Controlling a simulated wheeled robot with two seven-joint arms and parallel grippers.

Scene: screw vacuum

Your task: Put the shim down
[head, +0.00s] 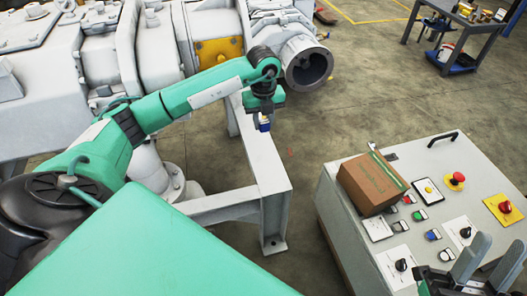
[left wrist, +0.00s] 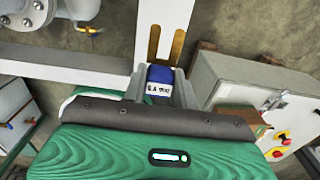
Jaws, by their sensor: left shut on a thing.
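The shim (left wrist: 160,76) is a blue tab with a white printed label and two brass-coloured prongs. My left gripper (left wrist: 158,92) is shut on the tab; the prongs point away from the gripper, against the white beam behind. In the head view the shim (head: 264,124) shows small and blue below my left gripper (head: 264,112), by the corner of the white steel frame (head: 262,160). I cannot tell whether it touches the frame. My right gripper (head: 494,247) is at the lower right over the control console (head: 375,240), its two grey fingers apart and nothing between them.
A brown cardboard box (head: 372,182) stands on the console among buttons and knobs. A large pale machine with an open pipe end (head: 307,66) fills the upper left. A dark workbench (head: 465,22) is at the back right. Open floor lies between frame and bench.

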